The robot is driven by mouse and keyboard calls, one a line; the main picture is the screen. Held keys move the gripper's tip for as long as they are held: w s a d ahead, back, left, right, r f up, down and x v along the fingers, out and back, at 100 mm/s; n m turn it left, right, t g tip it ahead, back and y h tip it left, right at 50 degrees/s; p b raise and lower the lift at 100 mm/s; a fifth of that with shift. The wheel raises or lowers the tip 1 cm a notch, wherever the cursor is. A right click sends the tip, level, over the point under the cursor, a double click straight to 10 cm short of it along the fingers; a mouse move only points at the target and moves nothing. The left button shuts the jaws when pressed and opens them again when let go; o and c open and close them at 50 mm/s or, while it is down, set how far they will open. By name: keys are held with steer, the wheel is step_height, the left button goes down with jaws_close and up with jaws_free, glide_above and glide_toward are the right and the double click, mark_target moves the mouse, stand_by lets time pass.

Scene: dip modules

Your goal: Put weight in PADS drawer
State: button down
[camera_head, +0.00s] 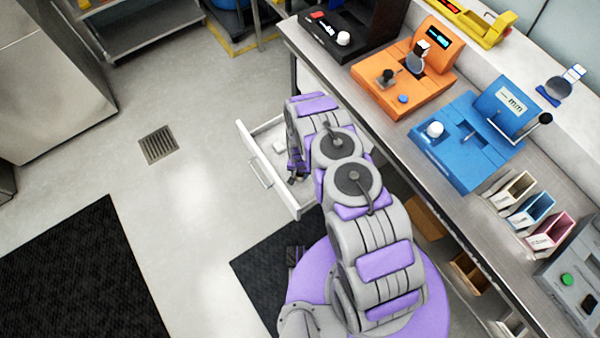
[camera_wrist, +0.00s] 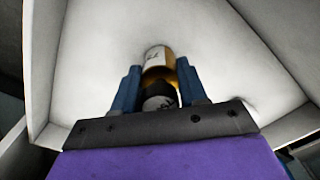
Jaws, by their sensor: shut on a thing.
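A brass-coloured weight (camera_wrist: 156,74) with a white label and a black band shows in the wrist view. My gripper (camera_wrist: 158,82) is shut on it, one blue-grey finger on each side. Behind the weight is the pale inside of the open drawer (camera_wrist: 90,70). In the head view the white drawer (camera_head: 265,172) is pulled out from under the counter, and my gripper (camera_head: 296,176) points down over its inside, partly hidden by my arm. I cannot tell whether the weight touches the drawer floor. No PADS label is readable.
The counter carries a black device (camera_head: 345,35), an orange one (camera_head: 405,80), a blue one (camera_head: 470,140) and several small bins (camera_head: 530,208). Open wooden drawers (camera_head: 468,272) sit below it. The floor left of the drawer is clear, with a drain (camera_head: 158,145).

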steer(key=shift+a, duration=0.2)
steer(key=c, duration=0.6)
jaws_free()
steer(key=shift+d, duration=0.1)
steer(key=shift+r, duration=0.15)
